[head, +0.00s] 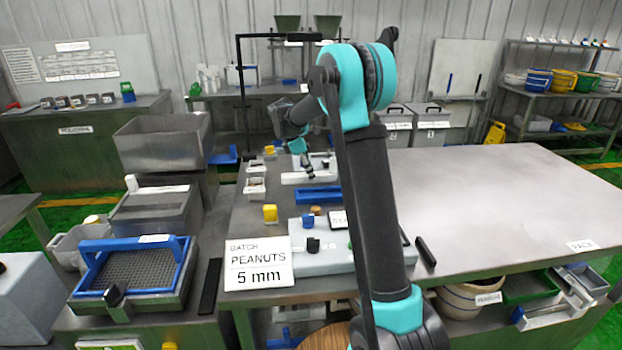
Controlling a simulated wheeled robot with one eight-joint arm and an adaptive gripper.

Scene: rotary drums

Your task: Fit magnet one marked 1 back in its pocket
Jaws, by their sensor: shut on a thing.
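My gripper (308,172) is small in the head view, at the far part of the left steel bench. It points down over a white block or frame (295,179) and is shut on a small dark thing. The "1" mark cannot be read, so I cannot tell for sure that this is magnet one. The pocket cannot be made out at this distance; my gripper and arm hide part of the white frame. I cannot tell whether the held thing touches the frame.
A blue tray (318,195) lies nearer than the white frame. A yellow item (270,213) and small bins (255,188) stand to the left. A grey unit (322,262) with a "BATCH PEANUTS 5 mm" sign (258,264) is at the front. The PACK table (490,200) is bare.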

